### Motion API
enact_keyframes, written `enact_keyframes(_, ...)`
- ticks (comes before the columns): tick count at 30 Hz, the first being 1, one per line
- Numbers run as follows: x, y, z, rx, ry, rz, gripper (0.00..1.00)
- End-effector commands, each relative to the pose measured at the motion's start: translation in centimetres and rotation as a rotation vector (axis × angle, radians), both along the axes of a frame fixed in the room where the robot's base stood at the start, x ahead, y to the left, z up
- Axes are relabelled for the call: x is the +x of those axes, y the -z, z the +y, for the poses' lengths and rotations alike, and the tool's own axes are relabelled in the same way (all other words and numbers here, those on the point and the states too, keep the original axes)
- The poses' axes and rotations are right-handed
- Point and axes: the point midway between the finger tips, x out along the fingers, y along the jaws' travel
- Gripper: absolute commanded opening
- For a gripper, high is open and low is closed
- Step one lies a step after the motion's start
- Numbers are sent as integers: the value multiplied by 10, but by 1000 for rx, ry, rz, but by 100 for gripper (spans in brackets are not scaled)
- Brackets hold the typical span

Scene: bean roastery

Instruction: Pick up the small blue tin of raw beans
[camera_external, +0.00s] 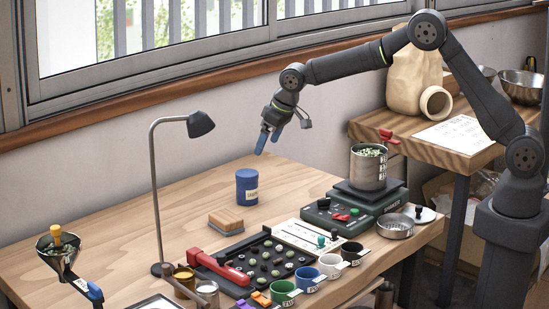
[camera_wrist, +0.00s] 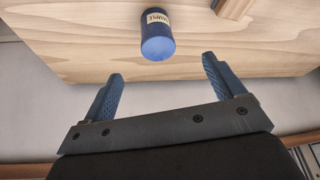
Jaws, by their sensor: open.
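The small blue tin (camera_external: 247,187) stands upright on the wooden table, with a pale label on its side. In the wrist view the tin (camera_wrist: 157,38) is just beyond the fingertips, between their lines and a little left of the middle. My gripper (camera_external: 268,141) hangs above and behind the tin, toward the window wall, apart from it. In the wrist view my gripper (camera_wrist: 159,66) shows two blue fingers spread wide with nothing between them. The tin's contents are hidden.
A wood block (camera_external: 226,220) lies in front of the tin. A desk lamp (camera_external: 157,200) stands left. A scale (camera_external: 345,208) with a metal can of greenish beans (camera_external: 369,170) stands right. A black bean tray (camera_external: 262,262) and several cups are in front. The table behind the tin is clear.

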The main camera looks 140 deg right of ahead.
Motion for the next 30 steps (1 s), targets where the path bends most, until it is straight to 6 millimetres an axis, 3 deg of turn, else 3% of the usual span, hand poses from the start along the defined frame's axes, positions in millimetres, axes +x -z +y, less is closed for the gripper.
enact_keyframes(18, 12, 101, -39, 0, -10, 1, 87)
enact_keyframes(30, 13, 127, -54, -1, -10, 1, 87)
